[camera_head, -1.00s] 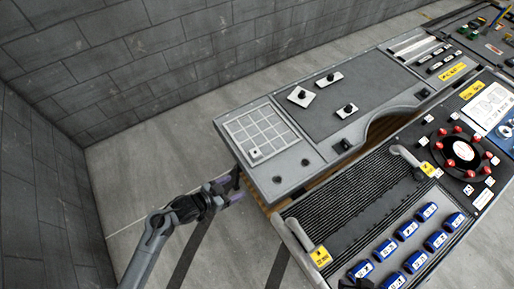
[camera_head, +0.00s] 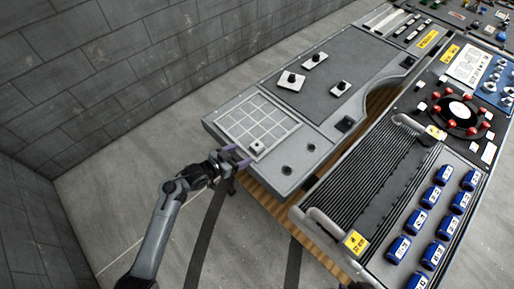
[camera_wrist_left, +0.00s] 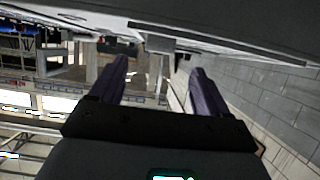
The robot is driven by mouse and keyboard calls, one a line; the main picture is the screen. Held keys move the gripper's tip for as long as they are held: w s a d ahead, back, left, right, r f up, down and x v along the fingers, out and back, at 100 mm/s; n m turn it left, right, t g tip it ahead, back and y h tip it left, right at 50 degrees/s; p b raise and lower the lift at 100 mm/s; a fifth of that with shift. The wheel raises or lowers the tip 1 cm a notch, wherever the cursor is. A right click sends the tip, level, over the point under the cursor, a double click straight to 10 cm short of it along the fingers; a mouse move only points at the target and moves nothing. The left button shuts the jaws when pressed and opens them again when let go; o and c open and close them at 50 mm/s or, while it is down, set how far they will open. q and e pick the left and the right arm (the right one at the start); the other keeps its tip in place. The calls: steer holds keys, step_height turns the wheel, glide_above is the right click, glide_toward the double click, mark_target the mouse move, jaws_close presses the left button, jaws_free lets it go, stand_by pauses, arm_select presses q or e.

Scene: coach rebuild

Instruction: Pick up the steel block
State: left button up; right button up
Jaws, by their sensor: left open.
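A small pale grey block (camera_head: 257,147), which looks like the steel block, sits at the near corner of a white-lined grid plate (camera_head: 238,113) on the grey bench. My left gripper (camera_head: 238,157) is just off the bench's near left edge, close to the block but apart from it. Its purple fingers are open, and they also show spread and empty in the left wrist view (camera_wrist_left: 160,85). I cannot make out the block in the left wrist view. My right gripper is not in view.
Several white plates with black knobs, one here (camera_head: 292,81), lie farther along the grey bench (camera_head: 340,60). A ribbed black panel (camera_head: 370,190) with grey handles and several blue blocks (camera_head: 420,222) stands at right. The floor left of the bench is clear.

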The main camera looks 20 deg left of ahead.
mark_target(255, 147)
arm_select(q)
steer(key=shift+b+x, duration=0.45)
steer(key=shift+x, duration=2.85)
steer(key=shift+r, duration=0.15)
steer(key=shift+c, duration=0.2)
jaws_close()
